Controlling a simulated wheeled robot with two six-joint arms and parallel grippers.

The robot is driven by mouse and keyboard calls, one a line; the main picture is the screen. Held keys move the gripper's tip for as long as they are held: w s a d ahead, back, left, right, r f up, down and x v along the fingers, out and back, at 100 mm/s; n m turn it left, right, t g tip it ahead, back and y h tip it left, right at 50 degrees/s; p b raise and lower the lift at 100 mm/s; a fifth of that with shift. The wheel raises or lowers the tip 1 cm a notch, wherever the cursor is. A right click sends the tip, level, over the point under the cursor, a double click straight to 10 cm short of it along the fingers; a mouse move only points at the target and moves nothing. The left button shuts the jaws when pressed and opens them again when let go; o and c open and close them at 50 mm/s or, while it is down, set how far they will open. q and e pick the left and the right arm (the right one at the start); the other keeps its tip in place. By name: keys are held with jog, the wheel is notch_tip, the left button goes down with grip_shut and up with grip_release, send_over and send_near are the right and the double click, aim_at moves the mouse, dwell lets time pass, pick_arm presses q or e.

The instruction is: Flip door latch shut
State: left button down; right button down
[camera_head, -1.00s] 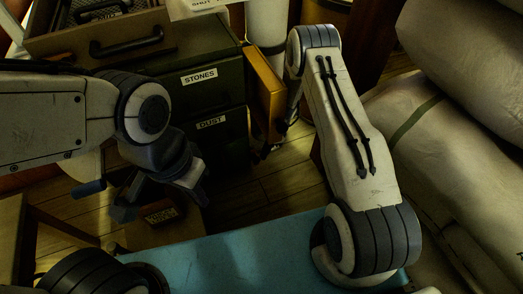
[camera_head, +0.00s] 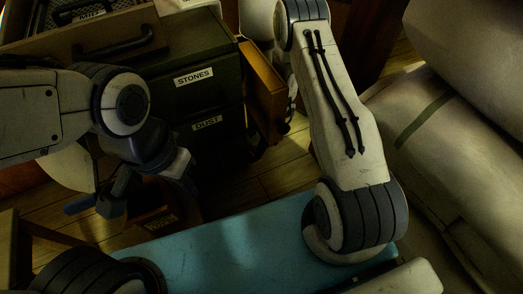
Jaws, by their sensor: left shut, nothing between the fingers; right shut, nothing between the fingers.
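A narrow orange-brown wooden panel (camera_head: 264,82), which looks like a door standing ajar, is at the right side of the dark cabinet (camera_head: 222,85). I cannot make out a latch on it. My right arm comes down from the top just right of this panel. Its gripper (camera_head: 286,124) shows only as a small dark part by the panel's edge, mostly hidden; I cannot tell if it touches. My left gripper (camera_head: 112,200) is shut and empty, low in front of the cabinet and well left of the panel.
A small labelled box (camera_head: 155,218) is on the plank floor (camera_head: 270,180) below my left gripper. Pale sacks (camera_head: 455,130) fill the right side. A blue surface (camera_head: 225,245) lies in front.

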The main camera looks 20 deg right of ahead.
jog(key=w+d+r+p, duration=0.1)
jog(key=d+r+p, duration=0.1)
jog(key=d+p, duration=0.5)
jog(key=shift+w+d+r, duration=0.2)
jog(key=shift+d+r, duration=0.2)
jog(key=shift+d, duration=2.6)
jog(key=a+r+p, duration=0.3)
jog(key=a+r, duration=0.1)
jog(key=r, duration=0.1)
jog(key=shift+s+a, duration=0.2)
jog(key=shift+a, duration=0.15)
jog(key=shift+f, duration=0.15)
